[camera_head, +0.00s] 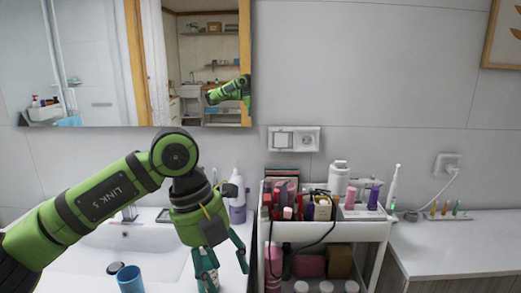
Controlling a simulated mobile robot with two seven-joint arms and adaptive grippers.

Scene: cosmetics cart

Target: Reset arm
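My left arm comes in from the left over the sink counter. Its gripper (226,274) points down between the sink and the cosmetics cart. Its two fingers look spread apart, with nothing clearly held between them; the lower tips are near the bottom edge of the picture. My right gripper is not in view. The white cosmetics cart (342,231) stands just right of the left gripper, apart from it. Its top tray holds several cosmetics, and a dark cable hangs over its front.
A blue cup (131,280) stands in front of the white sink (110,238). A purple bottle (237,209) stands behind the gripper. A white counter (455,243) at right holds an electric toothbrush (394,186) and small coloured heads. The mirror (100,60) reflects a green arm.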

